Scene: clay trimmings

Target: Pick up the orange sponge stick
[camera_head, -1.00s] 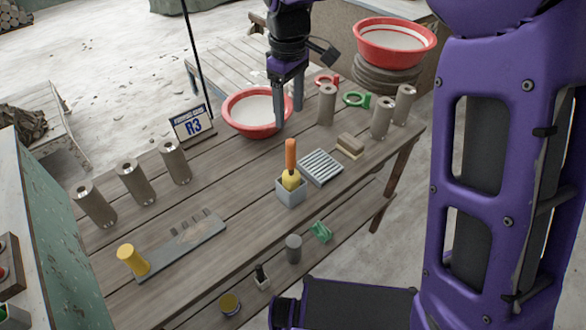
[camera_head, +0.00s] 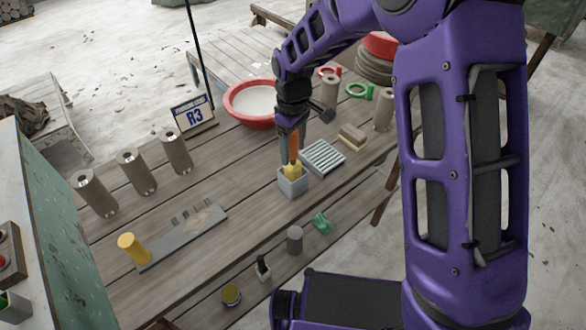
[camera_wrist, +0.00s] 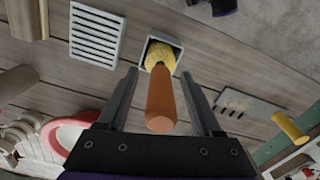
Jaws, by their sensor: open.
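The orange sponge stick (camera_head: 294,147) stands upright in a small grey square holder (camera_head: 293,186) on the wooden table. Its yellow sponge end is down in the holder and its orange handle points up. My gripper (camera_head: 291,146) is over the holder, with its fingers at the handle. In the wrist view the orange handle (camera_wrist: 161,105) lies between the two open fingers (camera_wrist: 163,88), with a visible gap on each side. The yellow sponge shows at the mouth of the holder (camera_wrist: 178,44).
A ribbed grey tray (camera_head: 322,158) and a brown sponge block (camera_head: 352,138) stand right of the holder. A red-rimmed bowl (camera_head: 228,105) is behind it.

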